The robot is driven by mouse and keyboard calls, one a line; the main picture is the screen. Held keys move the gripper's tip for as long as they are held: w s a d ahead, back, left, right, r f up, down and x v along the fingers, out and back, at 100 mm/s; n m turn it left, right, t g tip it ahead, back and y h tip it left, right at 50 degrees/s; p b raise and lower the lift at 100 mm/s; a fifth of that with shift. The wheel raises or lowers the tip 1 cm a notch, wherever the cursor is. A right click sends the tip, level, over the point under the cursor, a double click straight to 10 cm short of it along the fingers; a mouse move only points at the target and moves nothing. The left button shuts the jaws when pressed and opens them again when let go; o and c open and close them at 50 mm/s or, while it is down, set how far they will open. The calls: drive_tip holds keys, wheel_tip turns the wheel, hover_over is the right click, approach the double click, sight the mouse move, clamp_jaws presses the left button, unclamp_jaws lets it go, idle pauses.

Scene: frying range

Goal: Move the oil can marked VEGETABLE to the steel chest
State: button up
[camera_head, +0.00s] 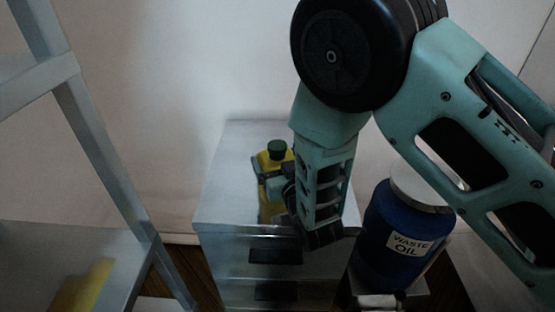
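A yellow oil can (265,165) with a dark green cap stands upright on the top of the steel chest (228,190), near its middle. My gripper (278,187) is at the can's right side, with a finger across the front of the can.
A blue drum (390,235) labelled WASTE OIL, with a pale lid, stands just right of the chest. A metal shelf frame (105,150) stands at the left, with something yellow (82,285) on its lower board. The chest top left of the can is bare. A wall is behind.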

drive_tip(key=shift+o, duration=0.8)
drive_tip(key=shift+r, duration=0.2)
drive_tip(key=s+d+n+g+h+b, duration=0.1)
drive_tip(key=s+d+g+h+b, duration=0.2)
drive_tip(key=s+g, duration=1.3)
drive_tip(key=s+d+r+n+h, duration=0.1)
drive_tip(key=s+d+r, duration=0.2)
drive_tip(key=s+d, duration=0.2)
drive_tip(key=s+d+r+n+h, duration=0.1)
drive_tip(key=s+d+r, duration=0.1)
drive_tip(key=s+d, duration=0.4)
drive_tip(key=s, duration=0.3)
drive_tip(key=shift+s+r+n+g+h, duration=0.3)
drive_tip(key=shift+s+r+g+h, duration=0.05)
drive_tip(key=shift+r+g+h, duration=0.05)
